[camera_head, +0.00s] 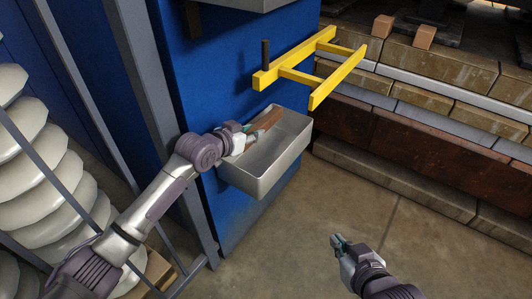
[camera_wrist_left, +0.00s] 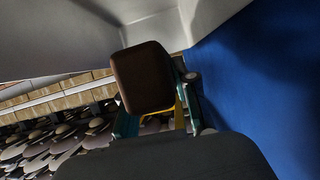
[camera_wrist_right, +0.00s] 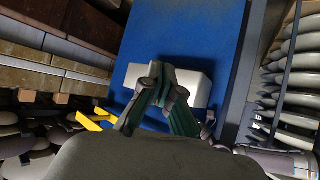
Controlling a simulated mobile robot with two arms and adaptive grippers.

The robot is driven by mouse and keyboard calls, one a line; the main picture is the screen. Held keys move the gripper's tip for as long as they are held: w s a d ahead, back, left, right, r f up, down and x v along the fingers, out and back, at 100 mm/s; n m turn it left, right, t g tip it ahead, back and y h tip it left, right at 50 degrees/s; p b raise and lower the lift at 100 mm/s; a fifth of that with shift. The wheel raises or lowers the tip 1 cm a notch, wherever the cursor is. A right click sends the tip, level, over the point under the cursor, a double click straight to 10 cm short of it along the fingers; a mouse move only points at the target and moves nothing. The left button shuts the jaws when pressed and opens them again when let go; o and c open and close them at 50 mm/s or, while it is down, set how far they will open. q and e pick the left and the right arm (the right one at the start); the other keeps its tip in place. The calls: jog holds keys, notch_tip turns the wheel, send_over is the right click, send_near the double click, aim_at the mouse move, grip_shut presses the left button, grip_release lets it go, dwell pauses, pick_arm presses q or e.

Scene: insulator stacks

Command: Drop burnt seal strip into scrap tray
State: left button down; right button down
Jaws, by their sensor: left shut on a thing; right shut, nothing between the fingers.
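The burnt seal strip (camera_head: 266,121) is a brown bar held in my left gripper (camera_head: 244,131). The gripper is shut on it, and the bar sticks out past the fingers toward the right. In the left wrist view the strip (camera_wrist_left: 142,78) shows its dark brown end between the fingers. The scrap tray (camera_head: 262,187) is a light grey open box on the blue cabinet's side. The strip and gripper are over its opening; whether they touch it is unclear. My right gripper (camera_head: 338,241) is shut and empty, low over the floor, apart from the tray. The tray (camera_wrist_right: 196,88) also shows in the right wrist view.
A yellow ladder-like rack (camera_head: 318,66) sticks out from the blue cabinet (camera_head: 225,70) above the tray. White insulator stacks (camera_head: 45,180) stand behind grey bars at the left. Brick and metal ledges (camera_head: 430,125) line the right. The floor (camera_head: 400,230) around my right gripper is clear.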

pick_arm(q)
jog(key=shift+f+b, duration=0.6)
jog(key=shift+f, duration=0.1)
pick_arm(e)
jog(key=w+a+r+t+y, duration=0.1)
jog(key=w+a+r+t, duration=0.1)
jog(key=r, duration=0.4)
jog(key=shift+w+t, duration=0.8)
jog(key=shift+t, duration=0.4)
pick_arm(q)
jog(key=c, duration=0.8)
grip_release()
pick_arm(e)
jog(key=shift+d, duration=0.1)
pick_arm(q)
jog(key=v, duration=0.7)
jog(key=shift+s+a, duration=0.15)
jog(key=shift+s, duration=0.05)
